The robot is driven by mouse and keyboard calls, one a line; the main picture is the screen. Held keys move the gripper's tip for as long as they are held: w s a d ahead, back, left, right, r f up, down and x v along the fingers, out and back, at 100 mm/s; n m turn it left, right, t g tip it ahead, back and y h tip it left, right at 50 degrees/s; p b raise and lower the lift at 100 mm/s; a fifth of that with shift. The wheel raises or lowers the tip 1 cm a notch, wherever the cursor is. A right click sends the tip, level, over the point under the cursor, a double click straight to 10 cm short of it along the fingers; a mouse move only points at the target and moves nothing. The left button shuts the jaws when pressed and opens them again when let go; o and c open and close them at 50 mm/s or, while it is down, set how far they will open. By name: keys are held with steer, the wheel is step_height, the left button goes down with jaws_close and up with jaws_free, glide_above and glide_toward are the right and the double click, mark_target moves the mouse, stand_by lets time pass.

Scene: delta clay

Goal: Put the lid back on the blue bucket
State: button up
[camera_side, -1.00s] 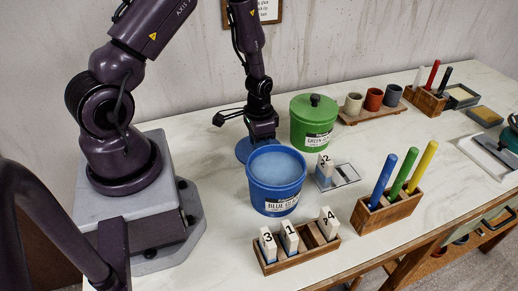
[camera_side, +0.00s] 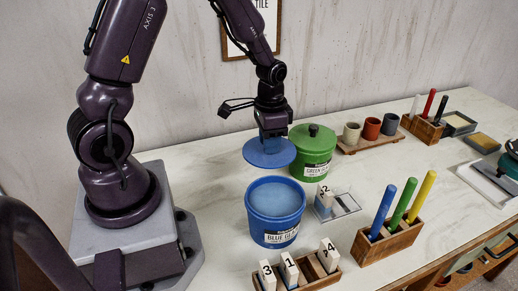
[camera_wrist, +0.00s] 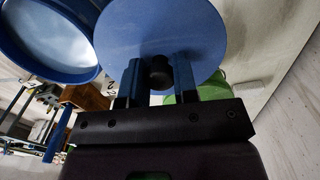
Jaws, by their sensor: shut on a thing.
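The blue lid (camera_side: 267,154) is a flat disc held in the air by my gripper (camera_side: 274,137), left of the green bucket and behind the blue bucket. In the wrist view my gripper (camera_wrist: 158,80) is shut on the dark knob of the lid (camera_wrist: 160,32). The blue bucket (camera_side: 274,230) stands open on the table, and its pale blue contents show. Its rim also shows in the wrist view (camera_wrist: 84,72) at the upper left, beside the lid.
The lidded green bucket (camera_side: 313,160) stands close to the right of the held lid. A wooden rack of numbered tiles (camera_side: 323,282) is in front of the blue bucket. A rack of coloured sticks (camera_side: 389,238) and a cup tray (camera_side: 371,143) are to the right.

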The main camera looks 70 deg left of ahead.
steer(key=m, duration=0.2)
glide_toward(276, 179)
steer(key=w+d, duration=0.1)
steer(key=d, duration=0.1)
steer(key=shift+s+d+r+n, duration=0.55)
steer(key=shift+s+d+n, duration=1.05)
steer(key=shift+s, duration=0.1)
steer(key=shift+f, duration=2.95)
steer(key=shift+f, duration=0.15)
steer(key=o, duration=1.5)
steer(key=shift+r, duration=3.5)
